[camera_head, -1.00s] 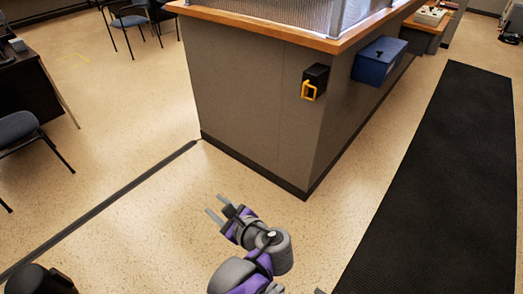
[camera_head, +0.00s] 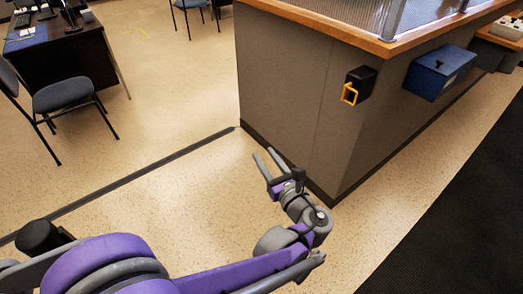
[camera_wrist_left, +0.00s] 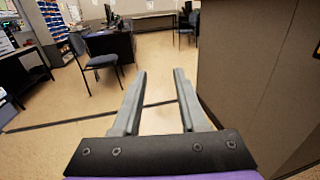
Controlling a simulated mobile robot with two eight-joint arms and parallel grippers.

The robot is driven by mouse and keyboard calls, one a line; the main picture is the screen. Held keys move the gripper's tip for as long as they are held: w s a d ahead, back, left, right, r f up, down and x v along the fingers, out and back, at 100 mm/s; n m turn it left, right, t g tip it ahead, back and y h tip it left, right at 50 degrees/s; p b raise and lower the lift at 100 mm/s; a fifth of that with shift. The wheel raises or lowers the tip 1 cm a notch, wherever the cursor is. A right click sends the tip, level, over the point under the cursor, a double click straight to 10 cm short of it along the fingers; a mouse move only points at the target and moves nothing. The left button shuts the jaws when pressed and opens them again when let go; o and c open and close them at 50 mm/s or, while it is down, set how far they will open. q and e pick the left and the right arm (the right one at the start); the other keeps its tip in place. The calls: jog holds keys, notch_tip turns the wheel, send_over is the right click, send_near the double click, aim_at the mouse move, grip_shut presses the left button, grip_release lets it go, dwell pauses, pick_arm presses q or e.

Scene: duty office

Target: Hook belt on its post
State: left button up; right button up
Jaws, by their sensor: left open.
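A yellow belt end (camera_head: 349,94) shaped like an open loop hangs at the front of a black wall box (camera_head: 361,79) near the counter's corner. A dark rounded top (camera_head: 40,237) at the lower left of the head view may be the post; most of it is cut off or hidden by my arm. My left gripper (camera_head: 266,155) is open and empty, lower in the picture and to the left of the belt end. My right gripper is not in view.
The grey counter wall (camera_head: 285,85) stands close to the right of the left gripper. A blue box (camera_head: 438,70) sticks out further along it. A chair (camera_head: 65,95) and a dark desk (camera_head: 60,45) are at the left. The floor between is clear.

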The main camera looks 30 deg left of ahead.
pick_arm(q)
jog(key=x, duration=0.3)
jog(key=shift+a, duration=0.15)
grip_shut()
dwell(1.3)
grip_release()
jog(key=v, duration=1)
jog(key=shift+s+d, duration=0.15)
jog(key=shift+d, duration=0.25)
